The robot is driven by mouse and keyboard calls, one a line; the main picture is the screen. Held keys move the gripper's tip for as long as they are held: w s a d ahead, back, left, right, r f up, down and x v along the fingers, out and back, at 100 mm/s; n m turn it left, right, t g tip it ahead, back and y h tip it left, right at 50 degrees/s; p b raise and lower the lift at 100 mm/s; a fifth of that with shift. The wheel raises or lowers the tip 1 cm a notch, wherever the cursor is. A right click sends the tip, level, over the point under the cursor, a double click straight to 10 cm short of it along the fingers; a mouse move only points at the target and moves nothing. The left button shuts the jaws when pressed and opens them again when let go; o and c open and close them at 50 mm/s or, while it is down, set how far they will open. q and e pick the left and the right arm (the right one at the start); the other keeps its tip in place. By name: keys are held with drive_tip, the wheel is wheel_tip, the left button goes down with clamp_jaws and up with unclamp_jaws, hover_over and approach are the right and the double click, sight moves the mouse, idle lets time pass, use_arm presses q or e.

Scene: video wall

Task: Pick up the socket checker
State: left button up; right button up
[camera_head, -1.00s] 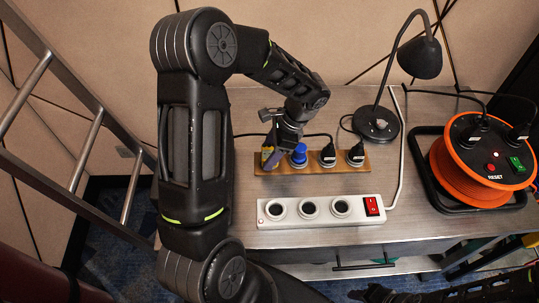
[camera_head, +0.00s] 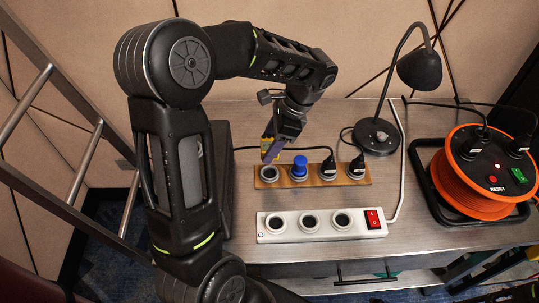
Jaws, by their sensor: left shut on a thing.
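My left gripper (camera_head: 272,153) is shut on a small yellow thing, likely the socket checker (camera_head: 267,143), which is mostly hidden by the fingers. It is above the leftmost socket of the wooden socket strip (camera_head: 335,176). That round socket (camera_head: 268,173) shows empty, and the held thing looks clear of it. A blue plug (camera_head: 299,166) stands in the socket beside it. My right gripper is not in view.
Two black plugs (camera_head: 328,167) fill the strip's other sockets. A white power strip (camera_head: 262,237) with a red switch lies in front. A black lamp (camera_head: 376,134) and an orange cable reel (camera_head: 462,185) stand to the right. A ladder (camera_head: 86,165) is at left.

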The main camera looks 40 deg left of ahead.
use_arm(q)
drive_tip(key=shift+r, duration=0.45)
idle(0.3)
